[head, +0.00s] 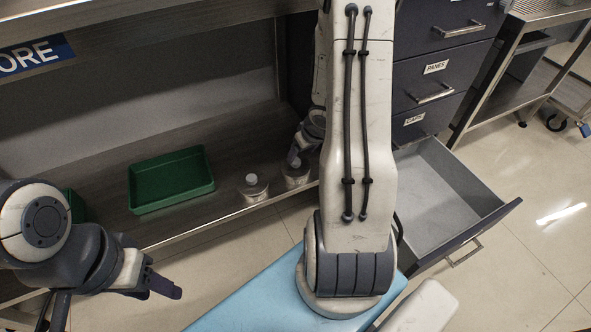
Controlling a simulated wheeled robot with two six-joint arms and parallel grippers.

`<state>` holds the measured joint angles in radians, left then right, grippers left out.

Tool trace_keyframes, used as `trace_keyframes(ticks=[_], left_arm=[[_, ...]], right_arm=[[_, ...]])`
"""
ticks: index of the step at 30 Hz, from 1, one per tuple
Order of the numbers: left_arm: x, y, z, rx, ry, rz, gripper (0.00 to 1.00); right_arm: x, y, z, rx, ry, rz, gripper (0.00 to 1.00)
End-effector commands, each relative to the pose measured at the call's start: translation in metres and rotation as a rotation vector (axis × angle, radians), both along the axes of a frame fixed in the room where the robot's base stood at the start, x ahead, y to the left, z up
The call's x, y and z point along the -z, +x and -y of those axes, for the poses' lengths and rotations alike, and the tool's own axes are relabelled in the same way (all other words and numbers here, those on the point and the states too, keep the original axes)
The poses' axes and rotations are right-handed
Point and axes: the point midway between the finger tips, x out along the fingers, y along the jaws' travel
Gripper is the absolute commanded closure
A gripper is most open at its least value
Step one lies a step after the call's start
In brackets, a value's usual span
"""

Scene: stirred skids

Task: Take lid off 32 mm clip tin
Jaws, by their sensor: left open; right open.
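Two small silvery tins with pale round knobs on top stand near the front edge of the lower shelf in the head view, a left tin (253,191) and a right tin (296,176). I cannot read which one is the 32 mm clip tin. My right gripper (294,157) is open and points down at the top of the right tin, partly hiding its knob. I cannot tell whether its fingers touch the knob. My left gripper (166,288) is open and empty, in front of the shelf and away from the tins.
A green tray (172,181) lies on the shelf (110,200) left of the tins. An empty grey drawer (440,190) stands pulled out at the right, below closed drawers. A steel cart (520,60) stands at the far right. My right arm hides the middle of the view.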

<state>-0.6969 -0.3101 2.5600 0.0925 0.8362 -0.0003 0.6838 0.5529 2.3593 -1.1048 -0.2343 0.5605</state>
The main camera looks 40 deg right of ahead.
Motion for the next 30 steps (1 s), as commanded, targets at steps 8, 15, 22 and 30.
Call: trace_keyframes(ticks=[8, 15, 22, 30], left_arm=[[0.027, 0.000, 0.000, 0.000, 0.000, 0.000, 0.50], [0.052, 0.000, 0.000, 0.000, 0.000, 0.000, 0.50], [0.053, 0.000, 0.000, 0.000, 0.000, 0.000, 0.50], [0.053, 0.000, 0.000, 0.000, 0.000, 0.000, 0.50]], right_arm=[[0.029, 0.012, 0.001, -0.002, -0.001, 0.000, 0.25], [0.058, 0.025, 0.001, -0.001, -0.001, -0.002, 0.25], [0.060, 0.029, 0.002, -0.001, -0.001, -0.001, 0.25], [0.060, 0.028, 0.002, 0.000, -0.001, -0.001, 0.82]])
